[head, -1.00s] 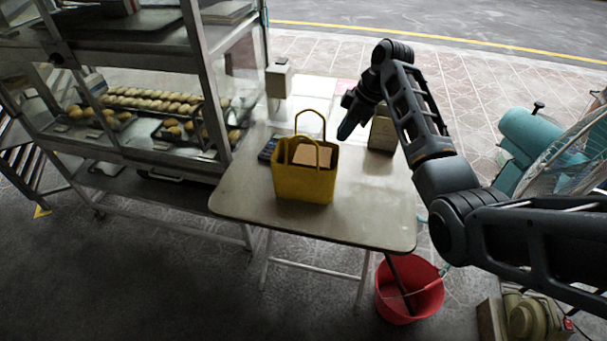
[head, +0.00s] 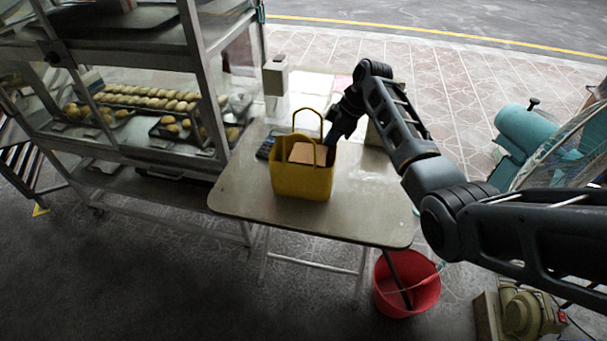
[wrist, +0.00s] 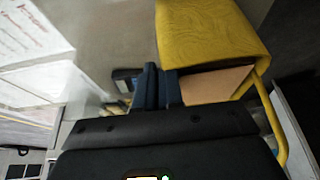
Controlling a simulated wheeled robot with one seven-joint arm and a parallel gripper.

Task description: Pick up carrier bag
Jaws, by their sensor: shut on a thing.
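The carrier bag (head: 302,182) is yellow, with two looped handles, and stands upright on the table (head: 365,215). A tan, box-like thing (head: 307,153) shows inside its open top. My gripper (head: 331,137) is at the bag's back right upper edge in the head view. In the wrist view the two dark blue fingers (wrist: 161,88) are close together beside the yellow bag (wrist: 212,40) and the tan contents (wrist: 216,85). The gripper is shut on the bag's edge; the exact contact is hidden.
A glass cabinet with trays of buns (head: 150,98) stands left of the table. A dark calculator-like thing (head: 265,148) lies behind the bag. A box-like thing (head: 374,133) stands behind my gripper. A red bucket (head: 407,290) is below the table's right end. The table's front right is clear.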

